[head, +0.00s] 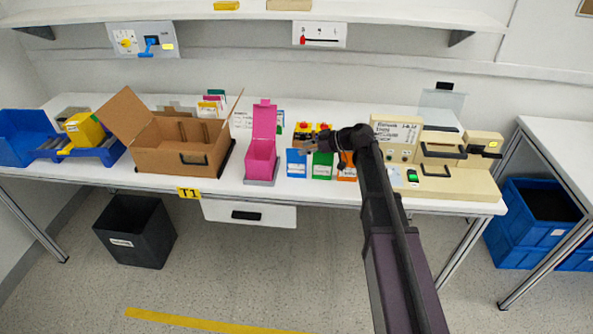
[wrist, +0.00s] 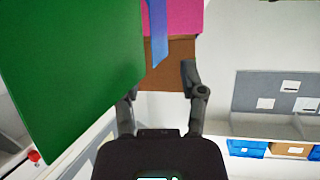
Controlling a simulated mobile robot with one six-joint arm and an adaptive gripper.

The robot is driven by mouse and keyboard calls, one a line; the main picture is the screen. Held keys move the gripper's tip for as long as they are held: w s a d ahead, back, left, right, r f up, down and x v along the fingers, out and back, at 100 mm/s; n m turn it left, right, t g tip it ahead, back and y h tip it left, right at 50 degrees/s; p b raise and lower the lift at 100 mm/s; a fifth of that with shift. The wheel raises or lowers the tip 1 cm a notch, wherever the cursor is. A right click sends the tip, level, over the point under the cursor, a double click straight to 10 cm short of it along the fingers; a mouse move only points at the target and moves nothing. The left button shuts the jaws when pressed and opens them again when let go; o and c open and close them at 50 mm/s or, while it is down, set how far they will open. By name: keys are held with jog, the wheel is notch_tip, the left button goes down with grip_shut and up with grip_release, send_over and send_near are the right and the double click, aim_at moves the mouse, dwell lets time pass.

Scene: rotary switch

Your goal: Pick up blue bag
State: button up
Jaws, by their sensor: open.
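The blue bag (head: 297,163) stands upright on the bench at the left end of a row of bags. The green bag (head: 321,166) is just right of it, and an orange bag (head: 346,168) is partly hidden by my arm. My gripper (head: 313,143) is open, near the tops of the blue and green bags. In the wrist view, the blue bag (wrist: 158,32) shows as a narrow strip beyond the gap between my fingers (wrist: 160,82). The green bag (wrist: 70,60) fills the left side close by, partly hiding my left finger. No bag appears gripped.
A pink box (head: 261,160) stands left of the blue bag, with an open cardboard box (head: 180,155) farther left. Red-and-yellow buttons (head: 302,127) are behind the bags. A beige machine (head: 440,165) stands right of my arm. A shelf (head: 260,15) runs above.

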jog(key=shift+b+x, duration=0.3)
jog(key=shift+x, duration=0.9)
jog(key=shift+c, duration=0.2)
grip_shut()
